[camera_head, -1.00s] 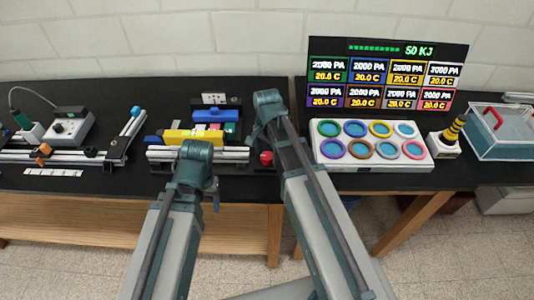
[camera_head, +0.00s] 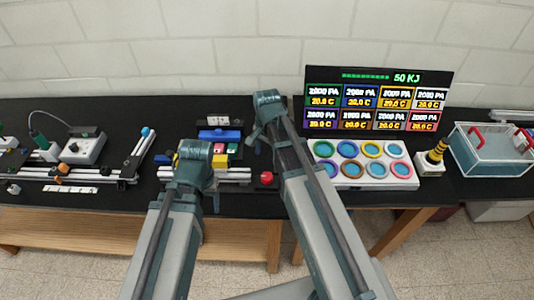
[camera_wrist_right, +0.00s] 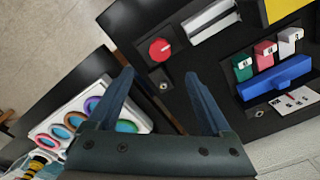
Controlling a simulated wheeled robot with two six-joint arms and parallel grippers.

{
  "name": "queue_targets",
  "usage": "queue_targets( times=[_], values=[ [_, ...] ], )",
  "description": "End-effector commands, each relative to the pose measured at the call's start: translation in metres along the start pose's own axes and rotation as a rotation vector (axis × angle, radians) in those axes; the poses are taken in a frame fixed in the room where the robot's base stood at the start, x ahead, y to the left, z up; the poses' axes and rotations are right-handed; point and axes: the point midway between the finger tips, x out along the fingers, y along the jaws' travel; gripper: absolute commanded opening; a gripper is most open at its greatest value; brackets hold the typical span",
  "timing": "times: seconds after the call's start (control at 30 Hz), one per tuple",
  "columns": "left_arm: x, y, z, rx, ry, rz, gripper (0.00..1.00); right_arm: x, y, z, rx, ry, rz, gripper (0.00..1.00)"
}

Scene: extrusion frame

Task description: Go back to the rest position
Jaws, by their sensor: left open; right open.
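My left gripper (camera_head: 196,163) is at the end of the left arm, in front of the workbench's middle in the head view. Its fingers are mostly hidden behind the arm, and nothing shows held. My right arm reaches up to the right of it, to a teal joint (camera_head: 268,105). In the right wrist view my right gripper (camera_wrist_right: 158,76) has two blue fingers spread apart with nothing between them. Below it show a red knob (camera_wrist_right: 160,49) and the dark gap between the two tables.
A fixture with a blue block (camera_head: 219,136) and coloured blocks stands behind the left arm. A white tray of coloured rings (camera_head: 362,163), a display (camera_head: 376,100), a yellow-black striped item (camera_head: 437,153) and a clear bin (camera_head: 490,150) are at right. A grey box (camera_head: 84,148) stands left.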

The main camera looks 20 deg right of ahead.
Motion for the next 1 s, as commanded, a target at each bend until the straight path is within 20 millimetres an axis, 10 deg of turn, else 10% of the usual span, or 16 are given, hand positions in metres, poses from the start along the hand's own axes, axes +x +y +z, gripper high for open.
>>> queue_targets(
  times=[0.73,1.0],
  values=[
    [-0.016,-0.001,0.001,-0.003,0.000,0.001,0.70,-0.016,0.000,0.001,-0.007,0.000,0.001,0.84],
    [0.044,0.004,-0.003,0.003,0.000,0.000,0.70,0.045,0.020,0.081,-0.526,0.014,0.044,0.84]
  ],
)
